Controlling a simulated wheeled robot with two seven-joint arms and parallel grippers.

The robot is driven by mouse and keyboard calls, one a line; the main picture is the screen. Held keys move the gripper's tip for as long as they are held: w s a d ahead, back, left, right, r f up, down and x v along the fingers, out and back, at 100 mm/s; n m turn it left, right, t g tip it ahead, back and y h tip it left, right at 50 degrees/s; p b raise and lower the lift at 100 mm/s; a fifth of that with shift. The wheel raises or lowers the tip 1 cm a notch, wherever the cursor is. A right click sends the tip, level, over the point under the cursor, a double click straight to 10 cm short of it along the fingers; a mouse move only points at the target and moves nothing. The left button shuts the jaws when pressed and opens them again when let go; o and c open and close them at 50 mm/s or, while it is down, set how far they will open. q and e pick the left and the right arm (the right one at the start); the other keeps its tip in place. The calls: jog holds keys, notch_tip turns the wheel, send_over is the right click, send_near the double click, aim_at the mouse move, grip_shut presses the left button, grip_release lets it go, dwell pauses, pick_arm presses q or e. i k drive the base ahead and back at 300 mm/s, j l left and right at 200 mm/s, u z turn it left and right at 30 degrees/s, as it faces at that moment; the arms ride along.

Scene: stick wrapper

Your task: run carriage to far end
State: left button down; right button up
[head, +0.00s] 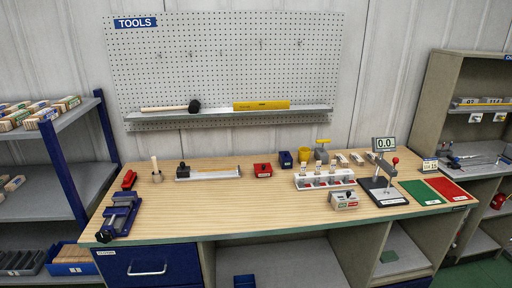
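On the wooden workbench (250,205), a low pale device with a long flat bed (212,174) lies left of the middle. A small black block (183,171), which looks like the carriage, is at the left end of this bed. The bed to its right looks clear. It is too small to tell how the block is joined to the bed. Neither of my grippers shows in the head view.
A blue vise (120,216) and red stapler-like item (129,180) are at the bench's left. A red box (263,170), white rack (325,178) and lever press (382,185) stand rightward. The pegboard shelf (230,113) is behind. The front middle is clear.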

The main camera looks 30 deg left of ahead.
aim_at(183, 171)
jog(key=u, duration=1.55)
jog(key=i+z, duration=0.1)
